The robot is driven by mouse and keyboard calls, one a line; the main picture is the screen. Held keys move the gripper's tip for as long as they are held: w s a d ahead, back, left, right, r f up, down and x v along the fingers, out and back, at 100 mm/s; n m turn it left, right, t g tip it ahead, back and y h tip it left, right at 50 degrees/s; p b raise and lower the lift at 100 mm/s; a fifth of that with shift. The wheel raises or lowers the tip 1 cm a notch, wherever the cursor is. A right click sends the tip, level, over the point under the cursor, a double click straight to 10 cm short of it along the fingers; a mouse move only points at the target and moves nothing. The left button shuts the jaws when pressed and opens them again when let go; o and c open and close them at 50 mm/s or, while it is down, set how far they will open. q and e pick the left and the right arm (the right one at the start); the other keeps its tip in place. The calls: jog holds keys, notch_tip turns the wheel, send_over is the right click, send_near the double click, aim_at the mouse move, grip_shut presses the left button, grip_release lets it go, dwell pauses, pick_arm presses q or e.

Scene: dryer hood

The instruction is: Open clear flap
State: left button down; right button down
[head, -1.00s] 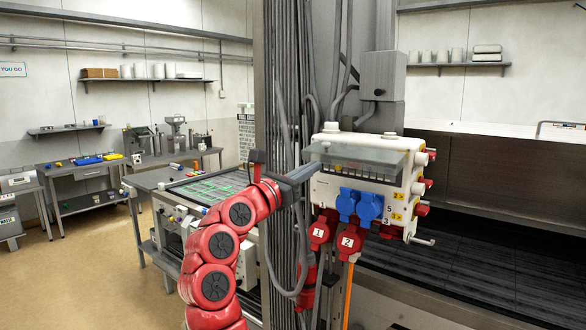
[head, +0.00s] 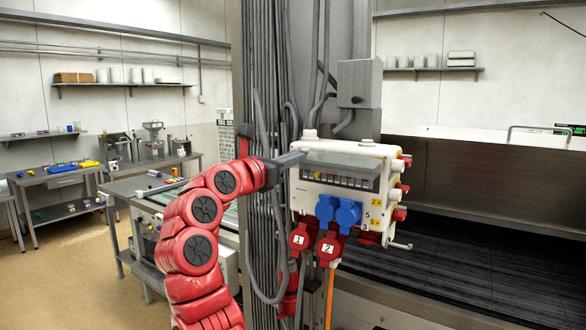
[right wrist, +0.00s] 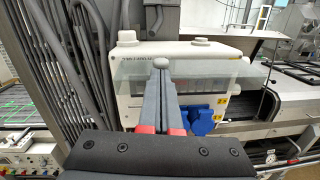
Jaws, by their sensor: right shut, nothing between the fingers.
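The clear flap (head: 336,163) is on the front of a white power box (head: 372,217) on the grey column. My right gripper (head: 303,156), on the red arm, is shut and empty at the flap's upper left. In the right wrist view its closed grey fingers (right wrist: 160,66) reach over the clear flap (right wrist: 214,82) toward the box's top edge. I cannot tell whether they touch it. My left gripper is not in view.
Blue sockets (head: 337,211) and red plugs (head: 317,244) stick out below the flap. Red connectors (head: 400,190) line the box's right side. Grey cables (head: 268,100) run down the column on the left. A dark conveyor bed (head: 480,230) lies to the right.

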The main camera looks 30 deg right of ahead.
jog(key=r+p, duration=0.1)
jog(key=r, duration=0.1)
jog(key=d+r+y+p, duration=0.1)
jog(key=shift+w+d+r, duration=0.1)
jog(key=shift+w+r, duration=0.05)
jog(key=shift+r, duration=0.2)
